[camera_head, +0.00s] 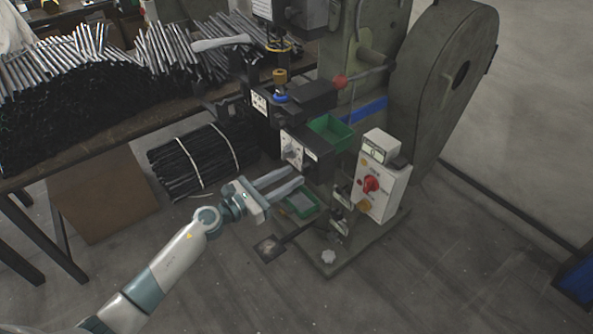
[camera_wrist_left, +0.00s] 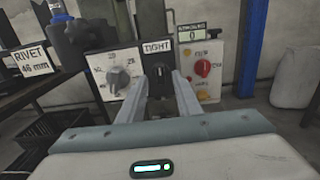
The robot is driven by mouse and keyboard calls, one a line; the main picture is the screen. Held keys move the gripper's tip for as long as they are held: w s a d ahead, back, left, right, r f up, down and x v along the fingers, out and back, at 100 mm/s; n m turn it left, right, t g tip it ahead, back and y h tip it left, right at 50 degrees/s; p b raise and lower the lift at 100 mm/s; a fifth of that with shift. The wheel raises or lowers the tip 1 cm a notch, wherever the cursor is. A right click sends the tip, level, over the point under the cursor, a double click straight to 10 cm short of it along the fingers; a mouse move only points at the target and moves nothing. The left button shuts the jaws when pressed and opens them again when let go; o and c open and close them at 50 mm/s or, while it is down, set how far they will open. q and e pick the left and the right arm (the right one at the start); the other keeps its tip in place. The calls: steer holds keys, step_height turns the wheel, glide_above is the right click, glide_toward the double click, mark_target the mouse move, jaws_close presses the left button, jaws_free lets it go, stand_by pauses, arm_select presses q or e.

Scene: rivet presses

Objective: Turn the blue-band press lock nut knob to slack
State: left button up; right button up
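The press (camera_head: 345,62) has a blue band (camera_head: 368,110) on its body. In the left wrist view a plate reading TIGHT (camera_wrist_left: 158,47) sits above a small dark knob (camera_wrist_left: 160,73), which appears to be the lock nut knob. My left gripper (camera_head: 296,175) is open and empty, its fingers pointing at the press front below the dial plate. In the left wrist view the gripper (camera_wrist_left: 162,78) frames the dark knob between its fingertips. I cannot tell whether they touch it. The knob is too small to make out in the head view. My right gripper is not in view.
A grey dial (camera_wrist_left: 117,78) is left of the knob. A control box (camera_head: 380,190) with a red knob (camera_head: 371,184) stands to the right. Bundled black rods (camera_head: 190,162) lie behind.

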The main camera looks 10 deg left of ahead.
mark_target(302, 170)
arm_select(q)
steer(key=shift+x, duration=1.55)
steer(key=shift+c, duration=0.7)
jaws_close()
